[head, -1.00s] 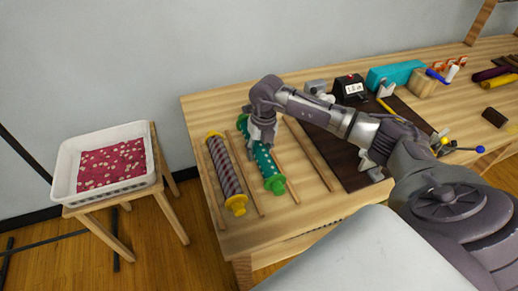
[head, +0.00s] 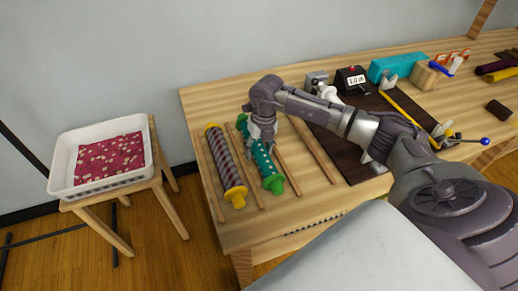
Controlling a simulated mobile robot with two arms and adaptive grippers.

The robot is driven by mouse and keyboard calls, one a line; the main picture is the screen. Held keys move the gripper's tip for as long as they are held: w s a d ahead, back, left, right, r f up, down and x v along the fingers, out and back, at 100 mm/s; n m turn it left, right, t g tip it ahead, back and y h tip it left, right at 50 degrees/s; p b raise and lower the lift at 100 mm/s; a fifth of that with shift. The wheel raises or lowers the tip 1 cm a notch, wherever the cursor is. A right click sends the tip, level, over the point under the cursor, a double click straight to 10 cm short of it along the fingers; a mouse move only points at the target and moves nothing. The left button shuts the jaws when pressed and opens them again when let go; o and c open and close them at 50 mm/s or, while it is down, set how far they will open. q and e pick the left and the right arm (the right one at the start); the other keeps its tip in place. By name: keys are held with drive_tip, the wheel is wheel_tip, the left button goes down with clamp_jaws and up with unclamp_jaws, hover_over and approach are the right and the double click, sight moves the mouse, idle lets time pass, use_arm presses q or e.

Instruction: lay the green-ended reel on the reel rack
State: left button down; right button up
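The green-ended reel (head: 262,162) is teal with white dots and has green ends. In the head view it lies lengthwise between two thin wooden rails of the reel rack (head: 286,172), right of a yellow-ended reel. I cannot tell whether it rests fully on the rails. My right gripper (head: 261,143) points down at the reel's middle, with its fingers at the reel. The wrist and fingers hide part of the reel, and whether the fingers grip it does not show. My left gripper is not in view.
The striped yellow-ended reel (head: 225,165) lies in the slot on the left. A white tub (head: 68,182) with red dotted cloth stands on a stool at left. A dark mat (head: 345,160), a black device (head: 351,80) and a teal box (head: 397,68) are on the right. One slot right of my gripper is empty.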

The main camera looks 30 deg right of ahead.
drive_tip(key=shift+o, duration=1.1)
drive_tip(key=shift+r, duration=0.1)
wheel_tip(320, 180, up, 12)
drive_tip(key=d, duration=0.1)
drive_tip(key=shift+s, duration=0.15)
drive_tip(key=shift+d, duration=0.1)
